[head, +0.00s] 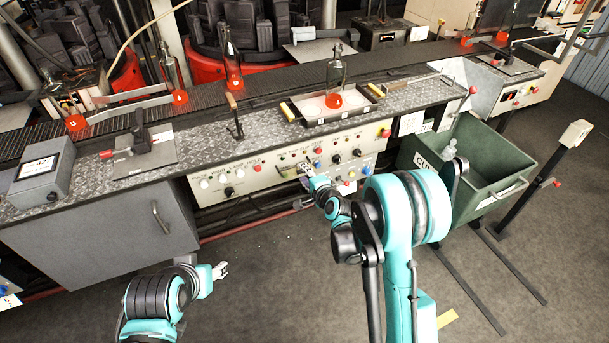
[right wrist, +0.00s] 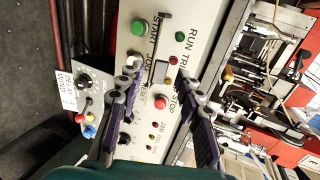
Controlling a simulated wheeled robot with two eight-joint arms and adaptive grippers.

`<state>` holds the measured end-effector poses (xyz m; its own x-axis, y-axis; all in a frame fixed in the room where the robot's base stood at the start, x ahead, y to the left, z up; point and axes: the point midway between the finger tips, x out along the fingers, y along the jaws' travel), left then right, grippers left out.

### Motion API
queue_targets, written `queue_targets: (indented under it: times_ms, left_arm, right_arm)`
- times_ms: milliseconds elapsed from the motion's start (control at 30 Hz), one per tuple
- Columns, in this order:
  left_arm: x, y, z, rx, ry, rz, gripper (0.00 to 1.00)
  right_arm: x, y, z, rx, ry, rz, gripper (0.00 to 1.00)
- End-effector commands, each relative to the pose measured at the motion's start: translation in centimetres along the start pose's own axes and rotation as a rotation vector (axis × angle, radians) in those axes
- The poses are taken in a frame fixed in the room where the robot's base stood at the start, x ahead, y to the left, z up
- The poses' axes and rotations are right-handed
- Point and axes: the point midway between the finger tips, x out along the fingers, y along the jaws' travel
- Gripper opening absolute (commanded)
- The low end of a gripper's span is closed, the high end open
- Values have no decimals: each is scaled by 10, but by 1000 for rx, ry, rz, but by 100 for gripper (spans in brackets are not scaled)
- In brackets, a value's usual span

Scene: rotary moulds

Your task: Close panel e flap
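The cream control panel (head: 285,160) runs along the front of the bench, with several buttons, knobs and lamps. In the right wrist view, the panel (right wrist: 150,117) carries a green START button, a red STOP button and a small framed part (right wrist: 161,72), possibly the flap; whether it stands open is unclear. My right gripper (head: 304,170) is close to the panel front. In the right wrist view its two fingers (right wrist: 160,74) are apart, one on each side of the framed part, with nothing clearly held. My left gripper (head: 220,270) hangs low, well away from the panel; its finger opening is too small to judge.
A tray (head: 313,121) with a glass bottle (head: 334,80) sits on the bench above the panel. A green bin (head: 480,165) stands at right. A grey cabinet (head: 100,240) is at left. The floor in front is mostly clear.

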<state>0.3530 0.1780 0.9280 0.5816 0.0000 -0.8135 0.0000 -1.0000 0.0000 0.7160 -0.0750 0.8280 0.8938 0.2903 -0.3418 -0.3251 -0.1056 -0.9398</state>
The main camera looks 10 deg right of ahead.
Motion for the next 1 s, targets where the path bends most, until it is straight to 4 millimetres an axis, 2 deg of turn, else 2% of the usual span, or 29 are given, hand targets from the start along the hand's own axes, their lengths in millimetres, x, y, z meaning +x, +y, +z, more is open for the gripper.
queue_targets:
  times_ms: [233, 367, 700, 833, 1000]
  left_arm:
    - [0, 0, 0, 0, 0, 0, 48]
    - [0, 0, 0, 0, 0, 0, 48]
    - [0, 0, 0, 0, 0, 0, 48]
    - [0, 0, 0, 0, 0, 0, 48]
    - [0, 0, 0, 0, 0, 0, 48]
  right_arm:
    - [-1, 0, 0, 0, 0, 0, 35]
    - [-13, 0, -1, 0, 1, 1, 35]
    - [-85, 0, 0, 2, 1, 1, 35]
    - [-105, 0, 0, 1, 1, 1, 35]
    - [-119, 0, 0, 0, 1, 0, 35]
